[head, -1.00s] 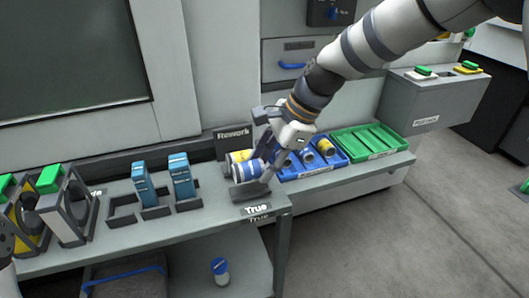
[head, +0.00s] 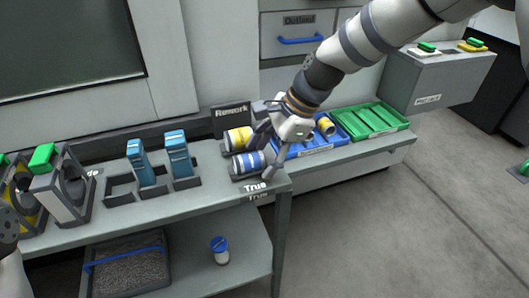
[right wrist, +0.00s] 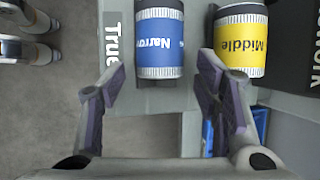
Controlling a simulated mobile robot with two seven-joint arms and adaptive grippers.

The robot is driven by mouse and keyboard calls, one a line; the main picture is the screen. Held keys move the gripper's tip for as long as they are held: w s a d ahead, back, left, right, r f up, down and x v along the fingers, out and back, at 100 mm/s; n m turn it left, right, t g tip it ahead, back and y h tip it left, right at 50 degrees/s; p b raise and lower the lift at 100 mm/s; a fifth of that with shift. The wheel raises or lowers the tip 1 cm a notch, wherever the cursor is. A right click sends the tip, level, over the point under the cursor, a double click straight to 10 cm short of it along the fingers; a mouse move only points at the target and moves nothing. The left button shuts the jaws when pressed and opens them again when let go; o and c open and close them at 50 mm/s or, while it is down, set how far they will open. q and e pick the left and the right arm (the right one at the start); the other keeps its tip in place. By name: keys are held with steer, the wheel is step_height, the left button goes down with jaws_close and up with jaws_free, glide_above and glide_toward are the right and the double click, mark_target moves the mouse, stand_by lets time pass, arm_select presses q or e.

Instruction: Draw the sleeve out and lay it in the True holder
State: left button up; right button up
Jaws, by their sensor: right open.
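A blue sleeve with white ends (head: 248,162) lies on its side in the front holder, behind the "True" label (head: 255,187). My right gripper (head: 267,155) is open and empty at the right end of the blue sleeve. Its fingers (right wrist: 163,80) stand apart, with the blue sleeve ahead between them. My left gripper is out of view.
A blue tray (head: 322,143) with sleeves and a green tray (head: 375,121) stand right of the holders. Two blue upright blocks (head: 178,153) stand in holders to the left. A small blue-capped container (head: 220,250) and a gravel bin (head: 128,270) are on the lower shelf.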

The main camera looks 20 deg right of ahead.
steer(key=v, duration=1.2)
arm_select(q)
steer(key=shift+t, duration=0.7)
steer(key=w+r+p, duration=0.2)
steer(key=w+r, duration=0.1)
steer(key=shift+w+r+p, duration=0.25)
steer(key=shift+p, duration=0.15)
arm_select(e)
step_height(320, 180, up, 7)
